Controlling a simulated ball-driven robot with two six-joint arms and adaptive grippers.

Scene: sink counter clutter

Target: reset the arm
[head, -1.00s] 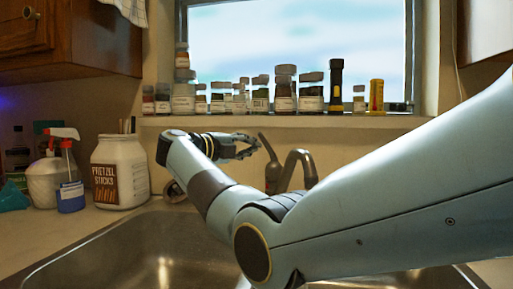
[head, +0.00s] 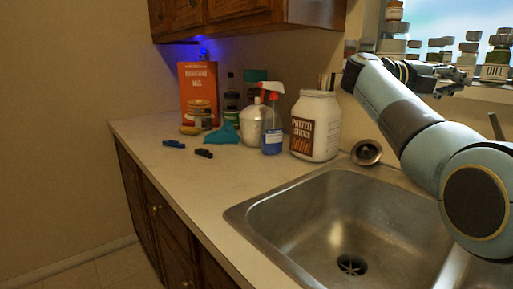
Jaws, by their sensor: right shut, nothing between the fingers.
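My right arm comes in from the right edge of the head view, bent at the elbow over the sink's right side. Its gripper (head: 455,80) is at the upper right, in front of the window sill, level with the spice jars (head: 440,44). The fingers are dark, shut and hold nothing. They point to the right. My left gripper is not in view.
The empty steel sink (head: 345,215) lies below. A pretzel jar (head: 316,128), a spray bottle (head: 271,130), an orange box (head: 199,92), a teal cloth (head: 224,134) and two small dark items (head: 203,153) stand or lie on the counter (head: 190,195). Its front stretch is clear.

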